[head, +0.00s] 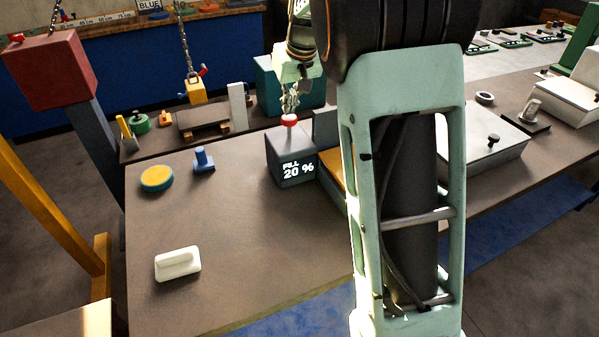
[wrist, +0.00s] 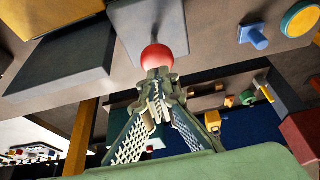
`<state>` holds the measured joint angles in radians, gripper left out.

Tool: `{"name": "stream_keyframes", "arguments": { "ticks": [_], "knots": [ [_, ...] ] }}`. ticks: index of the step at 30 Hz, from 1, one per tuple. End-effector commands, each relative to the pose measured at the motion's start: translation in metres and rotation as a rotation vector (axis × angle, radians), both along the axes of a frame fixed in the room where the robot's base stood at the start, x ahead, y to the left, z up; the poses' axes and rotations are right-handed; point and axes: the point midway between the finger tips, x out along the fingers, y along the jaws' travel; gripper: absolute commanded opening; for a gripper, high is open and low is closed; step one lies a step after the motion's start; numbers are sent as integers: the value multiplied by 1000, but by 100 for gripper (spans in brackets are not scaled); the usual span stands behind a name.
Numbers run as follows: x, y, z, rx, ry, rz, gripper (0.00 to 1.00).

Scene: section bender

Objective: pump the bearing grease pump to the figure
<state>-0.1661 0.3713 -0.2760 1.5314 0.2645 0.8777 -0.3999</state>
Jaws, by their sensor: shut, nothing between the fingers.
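The grease pump (head: 290,167) is a dark grey box on the bench, and its front reads "FILL 20 %". Its red round knob (head: 289,120) sits on top, and in the wrist view the knob (wrist: 157,57) lies right at my fingertips. My gripper (head: 289,106) is shut, pointing down directly over the knob, with nothing between its fingers. In the wrist view my gripper (wrist: 157,76) overlaps the lower edge of the knob. I cannot tell whether the fingertips touch it.
A dark panel and yellow part, partly behind my arm, stand right of the pump. The bench (head: 245,245) in front of the pump is clear.

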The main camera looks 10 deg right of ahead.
Motion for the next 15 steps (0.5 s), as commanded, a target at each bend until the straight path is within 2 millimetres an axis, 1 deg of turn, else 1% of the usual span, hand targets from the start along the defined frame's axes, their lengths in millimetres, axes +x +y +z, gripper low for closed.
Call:
{"name": "stream_keyframes", "arguments": {
  "ticks": [1, 15],
  "knots": [
    [0, 0, -4, 0, 0, 0, 0],
    [-1, 0, -21, 0, 3, 0, 0]
  ]
}}
